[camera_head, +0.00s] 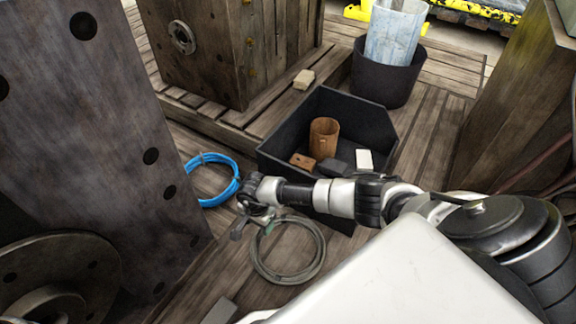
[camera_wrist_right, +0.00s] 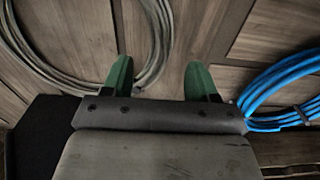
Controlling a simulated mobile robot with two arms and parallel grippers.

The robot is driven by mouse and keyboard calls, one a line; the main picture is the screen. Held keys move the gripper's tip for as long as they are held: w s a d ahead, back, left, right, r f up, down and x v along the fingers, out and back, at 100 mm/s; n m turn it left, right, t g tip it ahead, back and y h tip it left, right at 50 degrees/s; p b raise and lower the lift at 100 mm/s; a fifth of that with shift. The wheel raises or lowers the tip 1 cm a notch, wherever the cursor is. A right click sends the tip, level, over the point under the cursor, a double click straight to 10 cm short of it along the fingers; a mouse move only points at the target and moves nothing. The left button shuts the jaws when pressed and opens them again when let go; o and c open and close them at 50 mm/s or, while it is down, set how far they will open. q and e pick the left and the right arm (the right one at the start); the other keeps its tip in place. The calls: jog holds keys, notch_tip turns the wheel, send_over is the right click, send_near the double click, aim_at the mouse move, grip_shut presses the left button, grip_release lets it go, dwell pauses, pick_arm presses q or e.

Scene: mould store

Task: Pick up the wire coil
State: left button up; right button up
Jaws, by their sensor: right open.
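A grey wire coil (camera_head: 287,273) lies flat on the wooden floor, just in front of the black bin. Its ring also shows in the right wrist view (camera_wrist_right: 161,38). My right gripper (camera_head: 252,226) is open and empty at the coil's upper left edge. In the right wrist view its two green fingers (camera_wrist_right: 157,75) stand apart. The coil's strands run beside and partly behind the left finger, with bare planks showing between the fingers. I cannot tell whether that finger touches the strands. My left gripper is not in view.
A blue coil (camera_head: 233,186) lies to the left of my right gripper, partly behind a large dark plate (camera_head: 85,110). A black bin (camera_head: 275,158) holds a brown cylinder (camera_head: 323,138) and several small blocks. A dark bucket (camera_head: 383,82) stands behind.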

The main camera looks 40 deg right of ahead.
aim_at(261, 230)
jog(key=f+b, duration=0.2)
jog(key=f, duration=0.1)
jog(key=f+b, duration=0.2)
jog(key=shift+w+d, duration=0.1)
jog(key=shift+d, duration=0.15)
jog(key=shift+r, duration=0.1)
grip_shut()
